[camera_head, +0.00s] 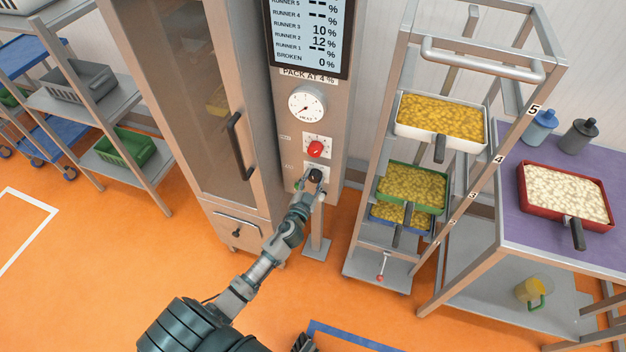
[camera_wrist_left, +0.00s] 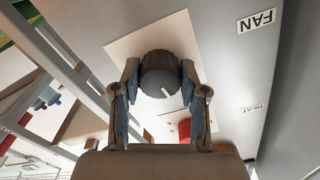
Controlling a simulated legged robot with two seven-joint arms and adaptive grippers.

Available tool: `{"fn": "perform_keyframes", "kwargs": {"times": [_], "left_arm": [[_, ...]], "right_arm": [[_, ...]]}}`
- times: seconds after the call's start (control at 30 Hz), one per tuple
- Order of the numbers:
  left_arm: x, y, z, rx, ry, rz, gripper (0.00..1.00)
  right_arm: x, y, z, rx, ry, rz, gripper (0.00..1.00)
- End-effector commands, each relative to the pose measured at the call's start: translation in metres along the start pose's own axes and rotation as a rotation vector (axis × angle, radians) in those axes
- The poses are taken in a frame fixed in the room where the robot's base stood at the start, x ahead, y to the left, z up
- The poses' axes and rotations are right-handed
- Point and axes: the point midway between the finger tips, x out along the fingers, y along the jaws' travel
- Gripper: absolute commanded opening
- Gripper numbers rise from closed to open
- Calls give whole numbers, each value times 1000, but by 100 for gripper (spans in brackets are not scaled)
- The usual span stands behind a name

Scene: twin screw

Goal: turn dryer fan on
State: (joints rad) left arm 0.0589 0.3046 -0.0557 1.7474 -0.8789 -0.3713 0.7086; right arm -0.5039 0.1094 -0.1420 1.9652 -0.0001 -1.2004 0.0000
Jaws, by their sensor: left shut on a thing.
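The dryer (camera_head: 240,100) is a tall metal cabinet with a control column on its right side. The dark fan knob (camera_head: 316,174) sits low on the column, below a red knob (camera_head: 315,149). In the left wrist view the fan knob (camera_wrist_left: 160,72) is round and black, on a pale plate near the FAN label (camera_wrist_left: 257,20). Its white mark points to the lower right. My left gripper (camera_head: 312,184) has its fingers shut on opposite sides of this knob. A dark ribbed piece at the bottom edge of the head view may be part of my right gripper (camera_head: 304,343).
A rack (camera_head: 400,45) with trays of yellow pieces stands right of the dryer. A purple-topped table (camera_head: 515,235) with a red tray (camera_head: 523,185) is further right. Shelves (camera_head: 95,98) with crates stand at left. Orange floor (camera_head: 90,260) is open at lower left.

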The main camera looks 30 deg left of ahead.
Motion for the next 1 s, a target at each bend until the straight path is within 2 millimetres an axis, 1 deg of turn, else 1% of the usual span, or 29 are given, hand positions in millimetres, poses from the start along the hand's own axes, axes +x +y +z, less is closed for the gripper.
{"fn": "perform_keyframes", "kwargs": {"times": [0.17,0.5,0.73,1.0], "left_arm": [[0,0,-1,166,1,1,8],[0,1,-1,456,2,2,8],[0,1,-1,589,2,3,8],[0,2,0,663,2,4,8]], "right_arm": [[6,0,-3,-3,9,0,0],[22,-2,10,-3,-7,-2,0],[29,-2,14,-3,-11,-3,0],[34,-1,13,-4,-13,-1,0]]}}
